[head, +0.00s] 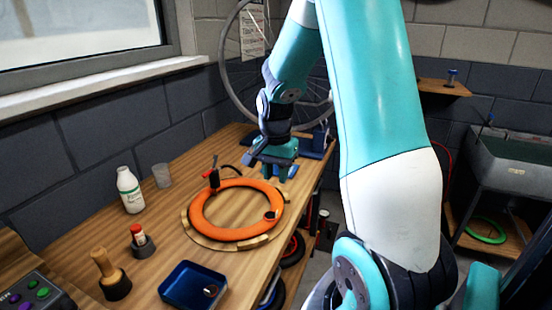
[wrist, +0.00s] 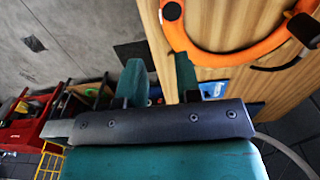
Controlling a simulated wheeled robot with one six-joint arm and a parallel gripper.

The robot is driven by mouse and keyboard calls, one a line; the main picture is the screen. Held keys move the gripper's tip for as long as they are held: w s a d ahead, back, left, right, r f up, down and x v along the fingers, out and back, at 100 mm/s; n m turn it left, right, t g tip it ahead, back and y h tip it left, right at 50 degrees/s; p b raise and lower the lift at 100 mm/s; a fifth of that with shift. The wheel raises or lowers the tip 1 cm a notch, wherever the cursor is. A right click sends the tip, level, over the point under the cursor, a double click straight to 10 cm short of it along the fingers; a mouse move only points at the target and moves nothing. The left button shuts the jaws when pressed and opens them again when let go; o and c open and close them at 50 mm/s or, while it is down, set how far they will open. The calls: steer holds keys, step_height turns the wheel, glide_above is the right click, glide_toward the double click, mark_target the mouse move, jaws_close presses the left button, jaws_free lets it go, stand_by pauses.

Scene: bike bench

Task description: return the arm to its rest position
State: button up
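My gripper (head: 279,173) is at the end of my teal and white arm, over the back right part of the wooden bench (head: 160,215), just behind the orange ring. In the wrist view my gripper (wrist: 160,82) shows two teal fingers set apart with nothing between them. There the bench edge runs beneath the fingers, with floor to the left. My arm reaches forward across the right half of the head view and bends down to the bench. It hides part of the wall and the bench's right side.
An orange ring (head: 196,208) lies on a wooden stand, with a black and red tool (head: 213,178) at its rim. A blue tray (head: 190,290), white bottle (head: 130,190) and clear cup (head: 162,175) stand on the bench. A wheel (head: 231,85) hangs behind. A grey basin (head: 510,165) stands right.

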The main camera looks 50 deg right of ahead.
steer(key=shift+r, duration=2.4)
steer(key=s+a+r+n+t+y, duration=0.1)
steer(key=s+a+r+n, duration=0.1)
steer(key=a+n, duration=0.6)
steer(key=s+a+r+n+y, duration=0.1)
steer(key=a+r+n, duration=0.15)
steer(key=a, duration=0.95)
steer(key=s+a+r+n+g+y, duration=0.1)
steer(key=s+a+n+y, duration=0.1)
steer(key=s+a+n, duration=0.9)
steer(key=shift+s+a+r, duration=0.15)
steer(key=shift+s+a, duration=0.45)
steer(key=shift+s, duration=0.2)
